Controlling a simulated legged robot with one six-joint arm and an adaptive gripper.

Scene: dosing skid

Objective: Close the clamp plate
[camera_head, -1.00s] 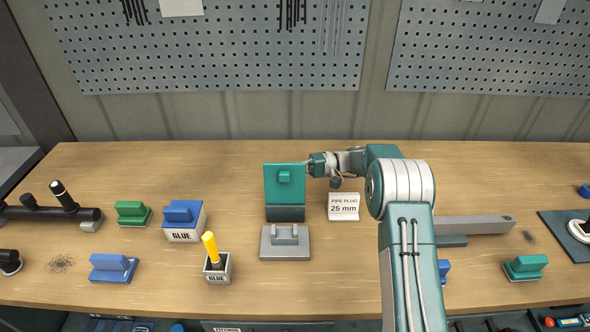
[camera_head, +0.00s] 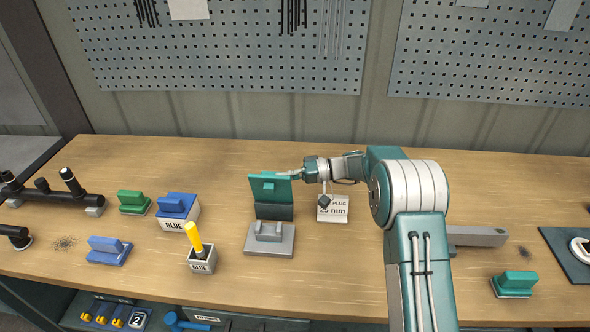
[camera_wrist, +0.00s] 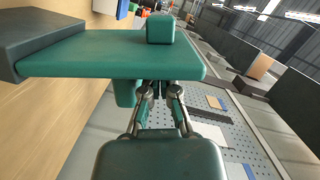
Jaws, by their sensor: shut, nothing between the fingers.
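The teal clamp plate (camera_head: 268,188) stands raised and tilted on its dark hinge block (camera_head: 274,211), with a small square knob on its face. A grey base with two upright lugs (camera_head: 269,240) lies in front of it. My gripper (camera_head: 290,174) is shut and empty at the plate's upper right edge. In the wrist view the plate (camera_wrist: 110,58) spans the upper left, with its knob (camera_wrist: 160,29) on top. The fingers (camera_wrist: 159,90) reach to the plate's edge and their tips are partly hidden by it; I cannot tell if they touch.
A glue box with a yellow handle (camera_head: 200,255), a blue-topped glue box (camera_head: 178,212) and coloured blocks stand to the left. The pegboard (camera_head: 220,60) is behind. Bench around the grey base is mostly clear.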

